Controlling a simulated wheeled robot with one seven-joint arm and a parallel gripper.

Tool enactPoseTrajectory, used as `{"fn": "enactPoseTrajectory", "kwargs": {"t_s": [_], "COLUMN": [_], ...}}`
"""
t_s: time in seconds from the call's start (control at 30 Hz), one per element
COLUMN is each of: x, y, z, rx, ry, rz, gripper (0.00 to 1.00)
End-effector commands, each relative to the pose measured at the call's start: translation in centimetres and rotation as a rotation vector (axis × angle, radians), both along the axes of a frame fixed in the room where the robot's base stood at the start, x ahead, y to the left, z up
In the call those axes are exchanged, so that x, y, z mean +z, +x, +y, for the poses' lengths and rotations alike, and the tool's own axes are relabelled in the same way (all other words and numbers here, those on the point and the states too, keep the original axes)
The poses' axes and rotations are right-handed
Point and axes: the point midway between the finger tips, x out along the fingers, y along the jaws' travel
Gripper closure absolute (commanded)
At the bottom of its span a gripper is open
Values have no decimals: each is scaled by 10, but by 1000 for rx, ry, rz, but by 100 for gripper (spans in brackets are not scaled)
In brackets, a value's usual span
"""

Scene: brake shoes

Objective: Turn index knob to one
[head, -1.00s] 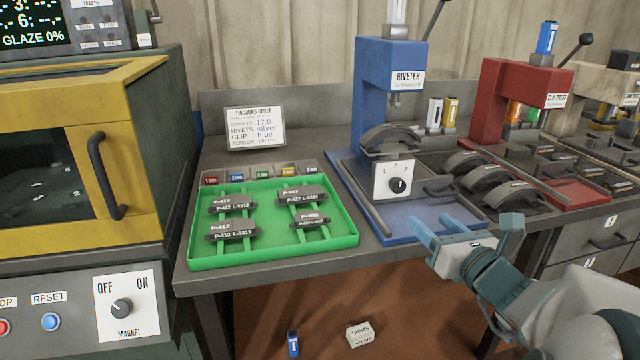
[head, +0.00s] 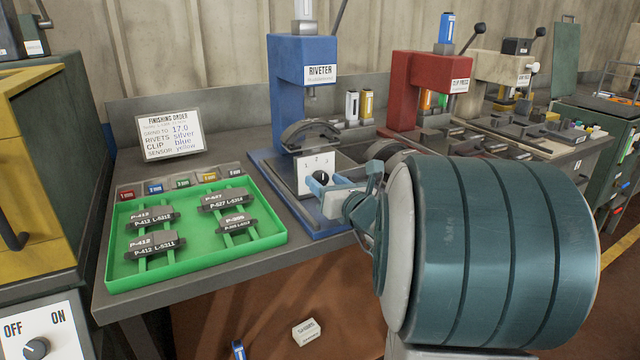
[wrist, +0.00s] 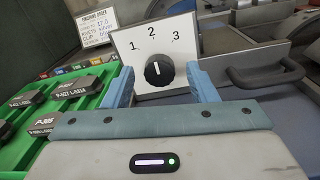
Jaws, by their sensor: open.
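The index knob (wrist: 159,71) is a round black dial on a white plate (wrist: 137,46) marked 1, 2 and 3. Its white mark points roughly up, towards the 2. In the head view the knob (head: 320,177) sits on the front of the blue riveter (head: 286,90), partly behind my gripper. My gripper (wrist: 162,88) is open, with one blue finger on each side of the knob in the wrist view. I cannot tell whether the fingers touch it. In the head view my gripper (head: 318,187) is right in front of the plate.
A green tray (head: 197,262) with several labelled brake shoes lies left of the riveter. A dark handle (wrist: 265,78) juts out right of the plate. A red clip press (head: 405,90) stands further right. An order sign (head: 170,134) stands behind the tray.

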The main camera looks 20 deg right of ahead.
Motion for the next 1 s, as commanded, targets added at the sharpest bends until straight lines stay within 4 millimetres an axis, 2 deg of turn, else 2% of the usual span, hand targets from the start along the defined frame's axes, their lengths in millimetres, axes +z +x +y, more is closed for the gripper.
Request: {"fn": "enactPoseTrajectory", "kwargs": {"t_s": [0.33,0.37,0.5,0.77,1.0], "x": [0,0,0,-1,-4], "y": [5,5,5,5,4], "z": [0,0,0,1,1], "rx": [0,0,0,1,0], "ry": [0,0,0,-13,-108], "rz": [0,0,0,-1,-6], "gripper": [48,53,92,92,92]}}
